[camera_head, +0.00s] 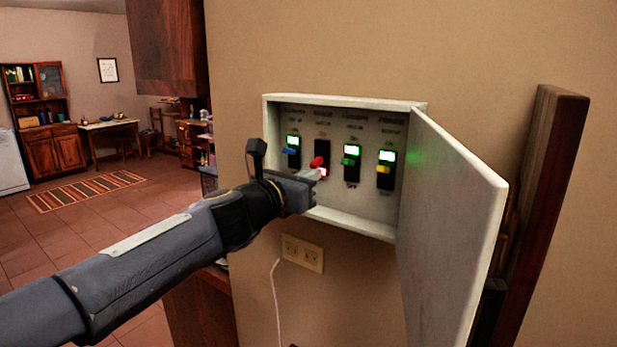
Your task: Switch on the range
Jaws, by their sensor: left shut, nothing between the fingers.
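A white wall box (345,222) hangs open with a row of switches inside; the labels above them are too blurred to read well. The switch with the red lever (317,162) shows a red light at its lower end. The blue-lever switch (290,150), green-lever switch (349,160) and yellow-lever switch (385,170) show green lights at their upper ends. My left gripper (316,176) is shut and empty, its tips at the red-lever switch, just under the lever. I cannot tell whether they touch. My right gripper is out of view.
The box's door (450,225) stands open toward me on the right. A wall outlet (302,253) with a white cord is below the box. Dark wooden boards (540,190) lean at the right. Open tiled floor with a striped rug (88,190) lies at the left.

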